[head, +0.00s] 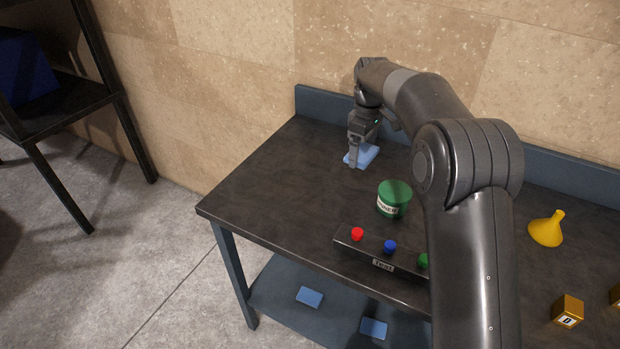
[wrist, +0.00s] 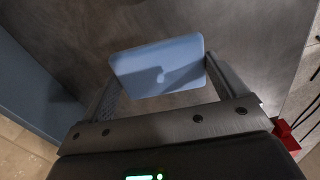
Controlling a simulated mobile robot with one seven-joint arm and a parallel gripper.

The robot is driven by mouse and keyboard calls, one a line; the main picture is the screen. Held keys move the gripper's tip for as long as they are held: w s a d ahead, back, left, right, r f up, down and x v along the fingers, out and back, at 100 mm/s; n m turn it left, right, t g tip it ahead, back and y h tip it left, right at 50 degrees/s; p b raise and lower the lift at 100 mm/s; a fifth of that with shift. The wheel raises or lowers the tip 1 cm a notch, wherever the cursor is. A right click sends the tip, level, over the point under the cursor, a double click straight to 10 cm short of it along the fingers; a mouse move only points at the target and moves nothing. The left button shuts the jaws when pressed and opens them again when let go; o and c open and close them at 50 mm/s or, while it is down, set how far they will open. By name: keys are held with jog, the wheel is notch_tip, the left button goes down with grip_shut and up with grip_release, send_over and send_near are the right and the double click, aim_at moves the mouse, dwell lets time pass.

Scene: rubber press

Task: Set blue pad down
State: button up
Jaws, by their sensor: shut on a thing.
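The blue pad (head: 368,152) is at the back left of the dark tabletop (head: 270,185). My gripper (head: 353,155) points down at it and is shut on it. In the wrist view the pad (wrist: 158,66) lies flat between the two fingers (wrist: 168,92), with a shadow across its face. The pad is at or very close to the tabletop; I cannot tell whether it touches.
A green labelled tub (head: 394,198) stands in front of the pad, with a button box (head: 365,252) nearer. A yellow funnel (head: 546,229) and a yellow block (head: 567,310) are at the right. Two more blue pads lie on the lower shelf (head: 275,290). The tabletop's left side is clear.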

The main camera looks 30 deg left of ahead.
jog(key=s+a+n, duration=0.1)
jog(key=a, duration=0.3)
send_over(309, 178)
notch_tip(309, 178, down, 7)
jog(key=shift+w, duration=0.15)
jog(key=shift+a+f, duration=0.1)
jog(key=shift+f, duration=1.95)
jog(key=shift+f, duration=0.15)
jog(key=o, duration=0.7)
